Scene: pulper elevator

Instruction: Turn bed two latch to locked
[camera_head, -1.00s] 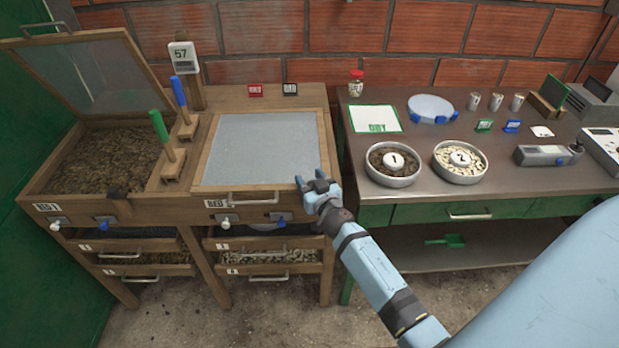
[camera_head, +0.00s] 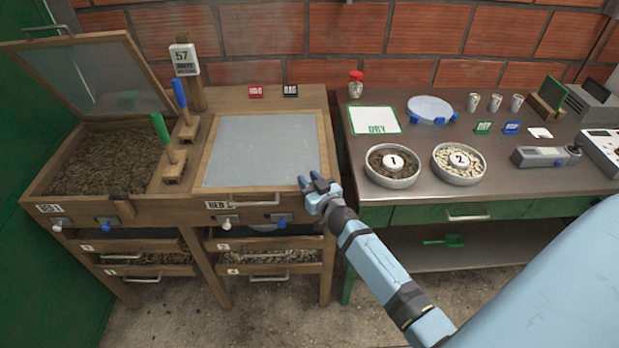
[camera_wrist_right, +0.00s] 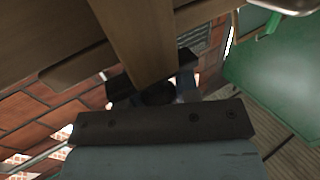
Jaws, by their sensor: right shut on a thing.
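Bed two is the right wooden bed, with a closed grey-topped lid (camera_head: 262,150) and a "BED" label on its front. On its front rail are a white-knobbed fitting (camera_head: 226,222) and a blue latch (camera_head: 281,220) on a grey plate. The blue lever appears to point down; its lock state is too small to read. My right gripper (camera_head: 316,186) is at the bed's front right corner, right of and above the latch. In the right wrist view, its dark fingers (camera_wrist_right: 155,90) sit around a wooden post (camera_wrist_right: 143,50), apparently shut on it. My left gripper is out of view.
Bed one (camera_head: 105,165) stands left with its lid raised. Drawers (camera_head: 265,255) sit under bed two's latch rail. Brick wall is behind; the floor in front is bare.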

